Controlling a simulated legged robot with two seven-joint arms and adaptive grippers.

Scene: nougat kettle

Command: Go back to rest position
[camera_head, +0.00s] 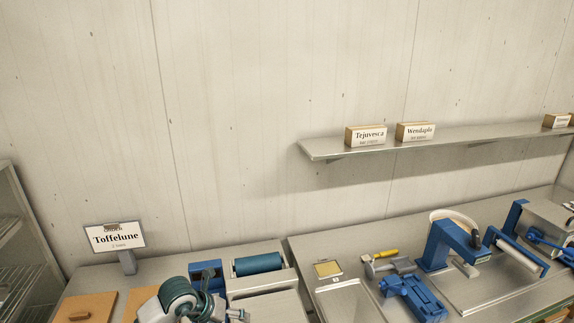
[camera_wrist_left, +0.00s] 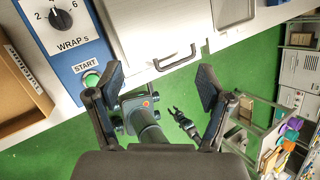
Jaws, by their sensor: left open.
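My left gripper (camera_wrist_left: 162,86) is open and empty in the left wrist view, its two dark pads wide apart. Its left finger is by the green START button (camera_wrist_left: 91,79) of a blue control panel (camera_wrist_left: 68,45); I cannot tell whether they touch. A dark claw (camera_wrist_left: 183,120), which looks like my right gripper, hangs beyond the left one over the green floor; it is too small to judge its opening. In the head view, teal and grey links that look like my left arm are at the bottom left; the left fingertips cannot be made out there.
A blue roller (camera_head: 258,264) and a Toffelune sign (camera_head: 115,237) stand on the left counter. Blue machines (camera_head: 450,245) stand on the right counter. A wall shelf (camera_head: 430,140) holds label blocks. A dark handle (camera_wrist_left: 175,58) juts from the counter front. Green floor (camera_wrist_left: 250,75) shows below.

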